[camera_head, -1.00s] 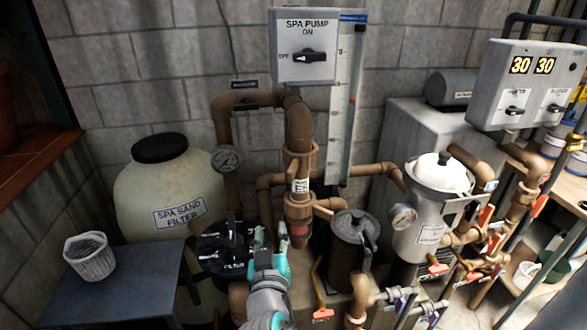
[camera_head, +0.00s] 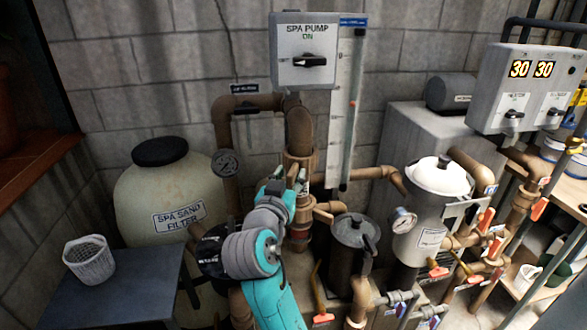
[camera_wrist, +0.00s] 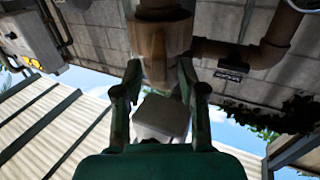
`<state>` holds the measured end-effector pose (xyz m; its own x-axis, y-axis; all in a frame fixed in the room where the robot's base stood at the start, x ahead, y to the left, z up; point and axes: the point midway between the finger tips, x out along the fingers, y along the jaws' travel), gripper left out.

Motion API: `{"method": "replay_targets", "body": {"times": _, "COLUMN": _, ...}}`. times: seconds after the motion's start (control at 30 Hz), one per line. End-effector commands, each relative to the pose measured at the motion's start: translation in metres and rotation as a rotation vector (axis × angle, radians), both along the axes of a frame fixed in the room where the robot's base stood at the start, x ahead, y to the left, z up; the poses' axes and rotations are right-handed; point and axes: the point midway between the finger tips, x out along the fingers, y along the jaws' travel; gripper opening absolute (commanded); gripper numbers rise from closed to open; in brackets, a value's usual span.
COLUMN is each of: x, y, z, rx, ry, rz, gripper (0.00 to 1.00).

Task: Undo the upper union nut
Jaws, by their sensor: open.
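The upper union nut (camera_head: 299,160) is a brown collar on the upright brown pipe below the SPA PUMP box. In the wrist view a wide brown pipe fitting (camera_wrist: 163,45), apparently this nut, fills the space beyond and between the fingertips. My gripper (camera_head: 297,180) is just below and in front of the nut, its fingers pointing up. In the wrist view my gripper (camera_wrist: 160,70) is open, with one finger on either side of the fitting. I cannot tell whether they touch it.
The SPA PUMP switch box (camera_head: 305,52) and a clear flow tube (camera_head: 346,110) are above and behind. A dark strainer pot (camera_head: 354,245) and white filter housing (camera_head: 437,200) stand right.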

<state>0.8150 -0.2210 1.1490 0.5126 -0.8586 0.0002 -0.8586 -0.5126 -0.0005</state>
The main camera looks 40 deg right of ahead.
Motion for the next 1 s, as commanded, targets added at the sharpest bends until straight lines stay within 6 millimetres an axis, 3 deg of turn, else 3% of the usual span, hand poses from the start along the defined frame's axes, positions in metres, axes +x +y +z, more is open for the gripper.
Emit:
{"method": "replay_targets", "body": {"times": 0.23, "x": 0.016, "y": -0.027, "z": 0.0, "rx": 0.0, "ry": 0.0, "rz": 0.0, "gripper": 0.41}}
{"method": "replay_targets", "body": {"times": 0.67, "x": 0.02, "y": -0.033, "z": 0.0, "rx": -0.001, "ry": 0.001, "rz": 0.001, "gripper": 0.41}}
{"method": "replay_targets", "body": {"times": 0.83, "x": 0.02, "y": -0.033, "z": 0.0, "rx": -0.001, "ry": 0.001, "rz": 0.001, "gripper": 0.0}}
{"method": "replay_targets", "body": {"times": 1.0, "x": 0.02, "y": -0.034, "z": 0.0, "rx": -0.001, "ry": 0.001, "rz": 0.0, "gripper": 0.0}}
